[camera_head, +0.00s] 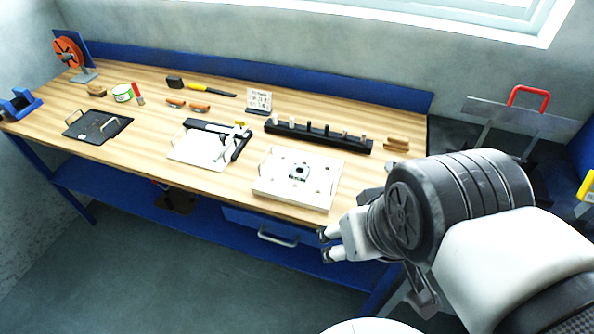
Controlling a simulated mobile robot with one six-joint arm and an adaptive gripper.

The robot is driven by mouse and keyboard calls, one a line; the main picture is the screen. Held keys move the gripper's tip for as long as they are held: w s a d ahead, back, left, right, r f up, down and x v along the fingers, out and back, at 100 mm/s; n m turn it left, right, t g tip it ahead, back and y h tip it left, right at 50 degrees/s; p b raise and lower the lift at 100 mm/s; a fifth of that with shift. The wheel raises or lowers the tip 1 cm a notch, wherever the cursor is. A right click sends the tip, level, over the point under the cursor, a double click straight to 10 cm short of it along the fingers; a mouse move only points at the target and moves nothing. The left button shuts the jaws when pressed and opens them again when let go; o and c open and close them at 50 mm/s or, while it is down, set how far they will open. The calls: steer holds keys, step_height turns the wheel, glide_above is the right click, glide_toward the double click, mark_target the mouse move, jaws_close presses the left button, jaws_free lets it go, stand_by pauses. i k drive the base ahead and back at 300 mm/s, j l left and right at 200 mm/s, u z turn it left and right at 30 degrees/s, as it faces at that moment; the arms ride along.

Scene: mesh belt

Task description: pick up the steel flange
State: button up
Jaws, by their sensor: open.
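I cannot clearly make out a steel flange. A small dark piece with a pale centre (299,172) sits on the white fixture plate (265,189) near the bench's front right; it is too small to tell whether it is the flange. My gripper (327,246) is open and empty. In the picture it is below and right of the white plate, off the bench's front edge, with its fingers pointing left.
The wooden bench (150,147) also carries a white plate with black clamp parts (205,150), a black tray (90,132), a black rack of several pegs (320,136), a hammer (176,83) and an orange spool (68,52). A blue drawer (245,222) is below.

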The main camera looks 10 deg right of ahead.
mark_target(299, 172)
steer(key=i+j+z, duration=0.4)
steer(key=i+j, duration=0.2)
steer(key=i, duration=0.15)
